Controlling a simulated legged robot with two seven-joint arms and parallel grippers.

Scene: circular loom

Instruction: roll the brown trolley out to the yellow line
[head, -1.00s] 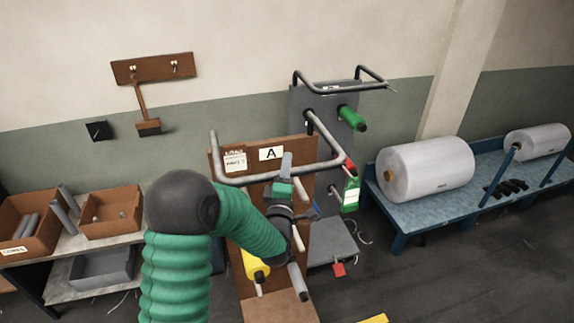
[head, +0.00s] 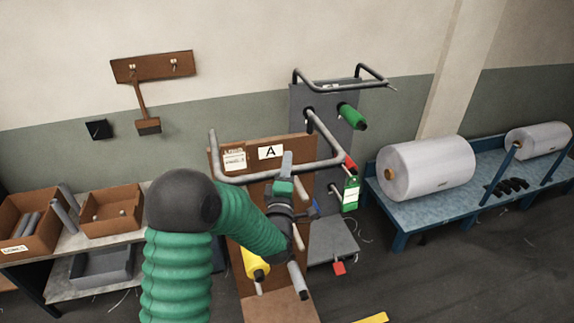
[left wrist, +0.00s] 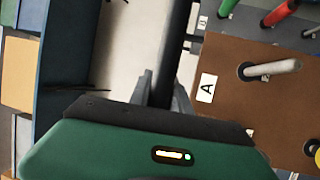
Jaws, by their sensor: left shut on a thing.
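The brown trolley (head: 296,222) is an upright brown board with a label "A", a brown base and a grey tube handle (head: 232,178). It carries a yellow cone (head: 254,264) and pale pegs. My left gripper (head: 287,165) is shut on the handle's front bar. In the left wrist view its fingers (left wrist: 162,92) close around the dark bar, with the brown board to the right. A short piece of the yellow line (head: 372,318) shows on the floor at the bottom edge, right of the trolley. My right gripper is not in view.
A grey trolley (head: 328,120) with green and red cones stands close behind, to the right. A blue bench (head: 425,208) with white rolls is at the right, a shelf with brown boxes (head: 110,212) at the left. Dark floor (head: 440,275) is clear at lower right.

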